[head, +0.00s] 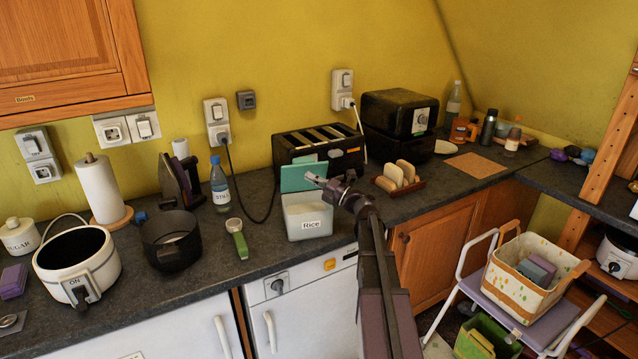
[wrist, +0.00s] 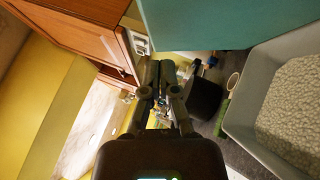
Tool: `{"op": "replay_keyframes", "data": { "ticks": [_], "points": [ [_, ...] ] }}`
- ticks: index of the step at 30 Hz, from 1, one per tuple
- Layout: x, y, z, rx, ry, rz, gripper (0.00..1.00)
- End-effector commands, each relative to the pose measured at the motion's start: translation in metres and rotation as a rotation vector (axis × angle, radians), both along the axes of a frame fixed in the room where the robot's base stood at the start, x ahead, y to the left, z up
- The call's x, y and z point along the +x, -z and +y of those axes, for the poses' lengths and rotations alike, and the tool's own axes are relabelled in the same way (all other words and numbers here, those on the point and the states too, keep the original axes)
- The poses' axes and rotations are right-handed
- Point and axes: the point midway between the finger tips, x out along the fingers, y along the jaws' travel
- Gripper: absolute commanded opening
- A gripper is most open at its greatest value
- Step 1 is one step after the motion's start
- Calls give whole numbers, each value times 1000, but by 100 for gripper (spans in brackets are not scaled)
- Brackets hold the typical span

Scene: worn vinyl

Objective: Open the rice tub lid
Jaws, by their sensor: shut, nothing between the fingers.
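The rice tub (head: 308,226) is a pale, squarish container with a "Rice" label, standing on the dark counter in front of the toaster. Its teal lid (head: 291,180) stands raised at the back of the tub, so the tub is open. In the wrist view the lid (wrist: 215,22) fills the top, and white rice shows inside the tub (wrist: 238,110) at the right. My gripper (head: 313,178) is shut and empty above the tub, in front of the lid in the head view. I cannot tell whether it touches the lid.
A black toaster (head: 290,150) stands close behind the lid. A toast rack (head: 386,185) is to the right. A green-handled scoop (head: 238,240), a water bottle (head: 219,184) and a dark pot (head: 161,256) are to the left. The counter's front edge is close to the tub.

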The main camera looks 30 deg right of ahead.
Motion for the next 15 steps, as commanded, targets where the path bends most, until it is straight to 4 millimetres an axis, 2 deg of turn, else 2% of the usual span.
{"op": "replay_keyframes", "data": {
  "ticks": [1,6,15],
  "points": [
    [7,-4,-2,0,0,0,0],
    [15,-7,-3,0,0,0,0],
    [16,-7,-4,0,0,0,0]
  ]
}}
